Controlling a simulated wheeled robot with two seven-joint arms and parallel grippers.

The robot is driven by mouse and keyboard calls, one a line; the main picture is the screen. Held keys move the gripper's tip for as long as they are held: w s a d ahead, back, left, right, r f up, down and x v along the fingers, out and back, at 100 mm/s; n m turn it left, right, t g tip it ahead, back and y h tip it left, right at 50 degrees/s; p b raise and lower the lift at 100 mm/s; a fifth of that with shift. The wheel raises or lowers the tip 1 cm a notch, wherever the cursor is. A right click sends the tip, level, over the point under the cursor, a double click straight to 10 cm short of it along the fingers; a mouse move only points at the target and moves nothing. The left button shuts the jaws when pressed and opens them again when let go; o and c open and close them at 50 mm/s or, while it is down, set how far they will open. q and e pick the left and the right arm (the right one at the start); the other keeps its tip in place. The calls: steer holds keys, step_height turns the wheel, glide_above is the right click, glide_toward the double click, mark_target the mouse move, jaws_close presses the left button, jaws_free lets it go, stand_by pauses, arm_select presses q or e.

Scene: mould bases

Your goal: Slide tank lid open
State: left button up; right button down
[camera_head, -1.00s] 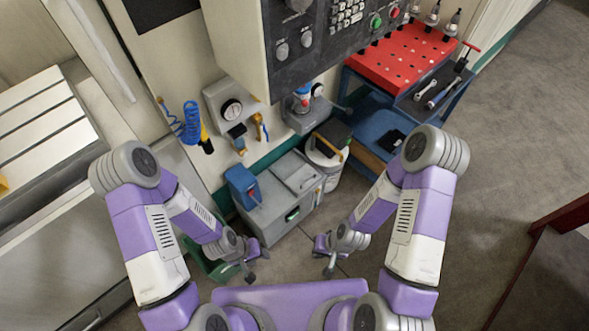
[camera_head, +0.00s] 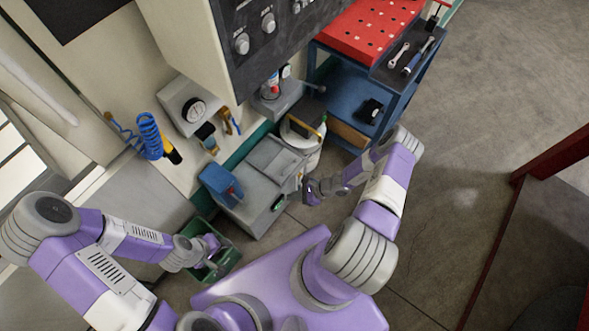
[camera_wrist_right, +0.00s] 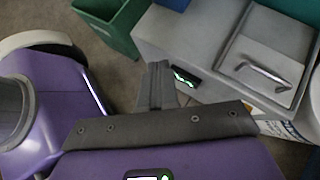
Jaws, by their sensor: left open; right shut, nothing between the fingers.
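The grey tank (camera_head: 240,212) stands on the floor against the machine. Its lid (camera_head: 275,162) is the lighter panel on top toward the back right. In the right wrist view the lid (camera_wrist_right: 285,50) carries a metal bar handle (camera_wrist_right: 262,73). My right gripper (camera_head: 307,190) is just right of the tank in the head view. In the right wrist view its fingers (camera_wrist_right: 157,80) are shut and empty, in front of the tank's side and apart from the handle. My left gripper (camera_head: 214,258) is open, over the green bin at lower left.
A blue box (camera_head: 220,182) sits on the tank's left end. A white bucket (camera_head: 306,145) stands behind the tank. A green bin (camera_head: 228,262) is at its left. A blue cart (camera_head: 350,95) stands behind right. Open floor lies to the right.

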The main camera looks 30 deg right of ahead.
steer(key=w+d+f+m+t+h, duration=0.1)
steer(key=d+f+m+t+h, duration=0.2)
steer(key=d, duration=0.4)
steer(key=w+d+f+m+t+h, duration=0.1)
steer(key=d+m+t, duration=0.2)
steer(key=d+m, duration=0.25)
arm_select(q)
step_height(320, 180, down, 6)
steer(key=b, duration=0.5)
steer(key=shift+b, duration=0.3)
arm_select(e)
glide_above(295, 168)
steer(key=s+a, duration=0.1)
steer(key=s, duration=0.1)
steer(key=shift+n, duration=0.25)
steer(key=f, duration=0.5)
steer(key=shift+s+a+f, duration=0.15)
steer(key=shift+a, duration=0.05)
arm_select(q)
steer(key=shift+r, duration=0.1)
